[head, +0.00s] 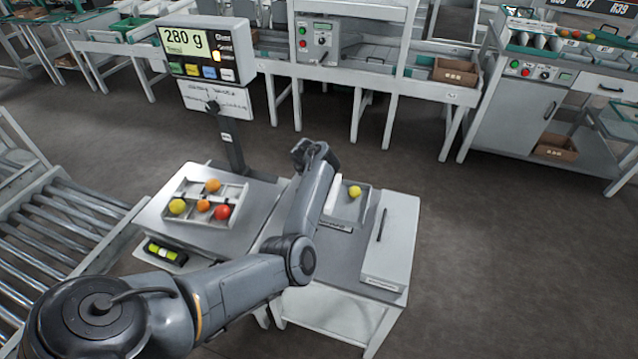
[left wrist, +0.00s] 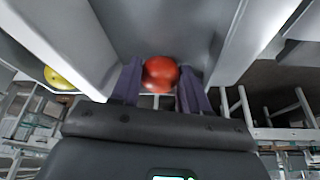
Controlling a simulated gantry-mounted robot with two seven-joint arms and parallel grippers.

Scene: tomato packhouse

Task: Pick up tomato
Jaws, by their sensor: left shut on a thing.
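A red tomato (left wrist: 160,73) sits between the two dark fingers of my left gripper (left wrist: 159,82) in the left wrist view. The gripper is shut on it, with grey bin walls close on both sides. In the head view my left arm reaches over the right-hand grey bin (head: 366,207). Its wrist hides the fingers and the held tomato there. A yellow tomato (head: 355,191) lies in this bin; a yellow one also shows at the left of the left wrist view (left wrist: 58,78). My right gripper is not in view.
A divided tray (head: 195,223) with several yellow, orange and red tomatoes stands on the scale platform, under a display (head: 195,42) reading 280 g. A pale flat box (head: 387,245) with a pen lies right of the bin. A roller conveyor (head: 50,235) runs at left.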

